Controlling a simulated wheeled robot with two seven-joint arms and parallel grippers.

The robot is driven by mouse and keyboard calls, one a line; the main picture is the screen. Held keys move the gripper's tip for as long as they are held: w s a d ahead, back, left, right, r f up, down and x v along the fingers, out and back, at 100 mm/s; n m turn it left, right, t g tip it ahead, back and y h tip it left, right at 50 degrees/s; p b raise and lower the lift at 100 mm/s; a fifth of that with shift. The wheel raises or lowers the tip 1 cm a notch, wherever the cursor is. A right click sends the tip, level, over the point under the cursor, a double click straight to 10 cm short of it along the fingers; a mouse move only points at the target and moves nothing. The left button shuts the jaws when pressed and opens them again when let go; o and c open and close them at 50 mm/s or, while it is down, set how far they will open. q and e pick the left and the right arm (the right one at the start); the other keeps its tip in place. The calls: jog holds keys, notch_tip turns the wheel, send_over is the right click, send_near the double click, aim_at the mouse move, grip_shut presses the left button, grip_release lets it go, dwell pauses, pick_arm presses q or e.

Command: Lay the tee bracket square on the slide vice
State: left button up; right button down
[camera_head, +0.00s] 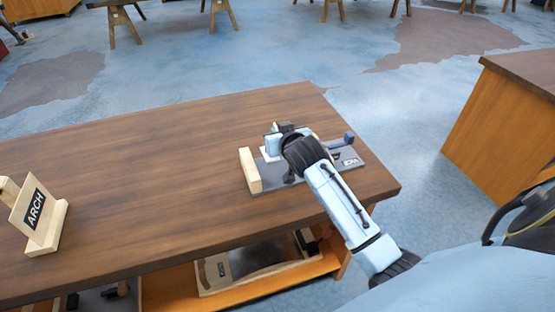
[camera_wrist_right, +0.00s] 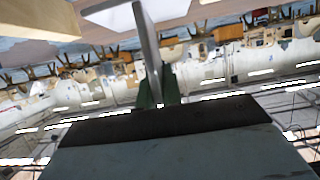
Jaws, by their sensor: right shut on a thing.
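The slide vice (camera_head: 266,188) lies near the right end of the wooden table, a dark grey base with a pale wooden jaw at its left and a blue-grey part at its right. My right gripper (camera_head: 283,133) is over the vice, and my wrist covers much of it. In the right wrist view the gripper (camera_wrist_right: 158,95) is shut on a thin grey upright plate, which looks like the stem of the tee bracket (camera_wrist_right: 148,45). A pale flat part spreads at its top. I cannot tell whether the bracket touches the vice. My left gripper is not in view.
A wooden stand labelled ARCH (camera_head: 38,215) is at the table's left. The tabletop (camera_head: 150,170) between it and the vice is clear. A tray (camera_head: 215,275) sits on the shelf below. Another wooden bench (camera_head: 505,120) stands at the right across open floor.

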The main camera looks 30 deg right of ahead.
jog(key=shift+a+f+b, duration=0.1)
jog(key=shift+f+b, duration=0.5)
jog(key=shift+f, duration=2.6)
jog(key=c, duration=1.6)
grip_release()
jog(key=shift+f, duration=0.15)
jog(key=shift+o, duration=0.2)
jog(key=shift+r, duration=0.2)
jog(key=p+v, duration=0.2)
jog(key=v, duration=1)
jog(key=shift+s+f, duration=0.1)
jog(key=shift+f, duration=0.05)
